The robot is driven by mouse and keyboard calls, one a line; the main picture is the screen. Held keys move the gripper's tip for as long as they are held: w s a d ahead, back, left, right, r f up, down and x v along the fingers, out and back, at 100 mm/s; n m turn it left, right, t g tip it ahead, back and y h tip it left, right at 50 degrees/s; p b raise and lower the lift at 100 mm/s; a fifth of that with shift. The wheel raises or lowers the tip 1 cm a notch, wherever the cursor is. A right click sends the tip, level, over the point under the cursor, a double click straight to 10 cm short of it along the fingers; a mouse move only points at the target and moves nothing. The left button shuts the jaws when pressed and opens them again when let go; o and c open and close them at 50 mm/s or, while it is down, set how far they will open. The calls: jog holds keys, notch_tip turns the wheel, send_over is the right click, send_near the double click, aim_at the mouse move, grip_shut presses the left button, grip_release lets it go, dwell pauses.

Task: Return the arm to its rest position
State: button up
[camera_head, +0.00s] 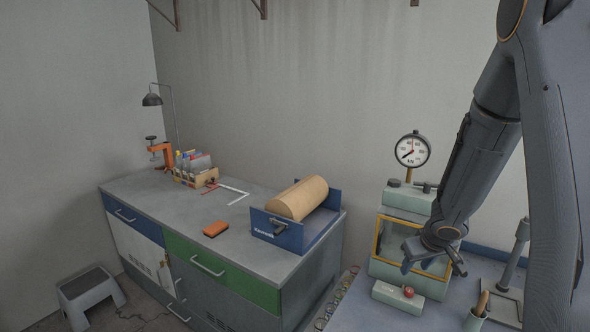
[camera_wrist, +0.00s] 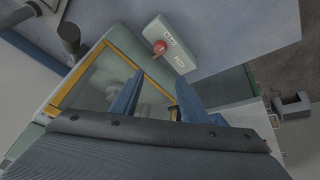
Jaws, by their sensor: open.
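My gripper (camera_head: 433,266) hangs at the end of my arm on the right of the head view, in front of a testing machine (camera_head: 400,268) with a yellow-framed window. In the wrist view, the two blue fingers of my gripper (camera_wrist: 158,100) are apart, with nothing held between them. The wrist view also shows the yellow-framed window (camera_wrist: 78,70) close to the fingers. Contact with the machine cannot be told.
A round dial gauge (camera_head: 413,149) stands above the machine. A grey post (camera_head: 516,245) rises at the right.

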jog(key=s+a+m+g+b, duration=0.1)
jog(key=s+a+g+b, duration=0.2)
jog(key=s+a+b, duration=0.4)
jog(key=s+a, duration=0.9)
jog(key=s, duration=0.4)
jog(key=shift+a+m+g+y+b, duration=0.2)
jog(key=shift+m+g+y+b, duration=0.1)
jog(key=shift+g+y+b, duration=0.1)
jog(key=shift+r, duration=0.1)
